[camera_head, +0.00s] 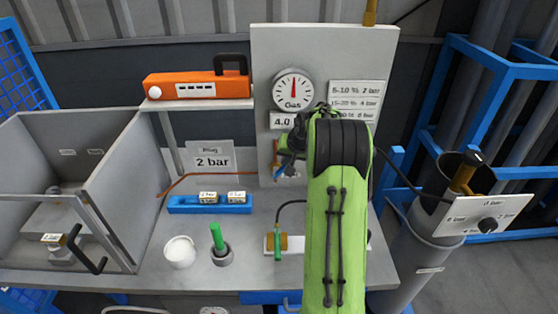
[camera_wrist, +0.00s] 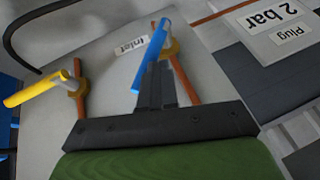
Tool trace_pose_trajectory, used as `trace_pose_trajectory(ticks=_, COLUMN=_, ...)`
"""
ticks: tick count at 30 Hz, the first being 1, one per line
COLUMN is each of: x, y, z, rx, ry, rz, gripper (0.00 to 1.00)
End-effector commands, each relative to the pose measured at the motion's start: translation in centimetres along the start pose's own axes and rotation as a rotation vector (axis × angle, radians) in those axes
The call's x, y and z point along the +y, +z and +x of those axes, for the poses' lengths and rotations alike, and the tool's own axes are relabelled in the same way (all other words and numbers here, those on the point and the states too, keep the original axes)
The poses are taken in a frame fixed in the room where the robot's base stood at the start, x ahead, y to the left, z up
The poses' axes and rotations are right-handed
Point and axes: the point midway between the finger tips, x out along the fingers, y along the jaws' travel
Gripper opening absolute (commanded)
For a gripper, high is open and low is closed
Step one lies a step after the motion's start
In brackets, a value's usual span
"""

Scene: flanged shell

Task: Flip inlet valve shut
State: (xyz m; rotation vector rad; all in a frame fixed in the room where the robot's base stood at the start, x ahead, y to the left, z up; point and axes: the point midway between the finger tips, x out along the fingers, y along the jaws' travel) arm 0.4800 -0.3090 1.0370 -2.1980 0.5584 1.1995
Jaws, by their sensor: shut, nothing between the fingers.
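The blue-handled valve (camera_wrist: 152,55) sits on a copper pipe on the grey panel, beside an "Inlet" label (camera_wrist: 133,43) that appears upside down in the wrist view. Its blue lever runs slantwise across the picture. My gripper (camera_wrist: 157,72) is shut and empty, with its fingertips right at the blue lever; I cannot tell whether they touch it. In the head view a bit of the blue lever (camera_head: 283,170) shows left of my green arm, which hides much of the valve area. A second valve with a yellow lever (camera_wrist: 38,86) is at the left in the wrist view.
A gas gauge (camera_head: 293,89) is on the panel (camera_head: 262,55) above. A "2 bar" plug sign (camera_head: 213,160) stands left of the panel. The bench holds a blue block (camera_head: 184,206), a white cup (camera_head: 180,251) and a green-handled item (camera_head: 217,238). A grey cylinder (camera_head: 425,245) stands right.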

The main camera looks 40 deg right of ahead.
Motion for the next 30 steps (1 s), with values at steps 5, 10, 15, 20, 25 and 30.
trace_pose_trajectory(ticks=5, x=1.9, y=0.1, z=0.2, rx=-0.004, ry=-0.146, rz=0.085, gripper=0.00)
trace_pose_trajectory(ticks=10, x=3.3, y=0.2, z=0.7, rx=-0.008, ry=-0.290, rz=0.159, gripper=0.00)
trace_pose_trajectory(ticks=15, x=4.6, y=0.6, z=1.4, rx=-0.011, ry=-0.432, rz=0.232, gripper=0.00)
trace_pose_trajectory(ticks=20, x=5.5, y=0.9, z=2.1, rx=-0.014, ry=-0.553, rz=0.293, gripper=0.00)
trace_pose_trajectory(ticks=25, x=6.3, y=1.3, z=2.9, rx=-0.017, ry=-0.659, rz=0.346, gripper=0.00)
trace_pose_trajectory(ticks=30, x=6.6, y=1.6, z=3.4, rx=-0.019, ry=-0.680, rz=0.353, gripper=0.00)
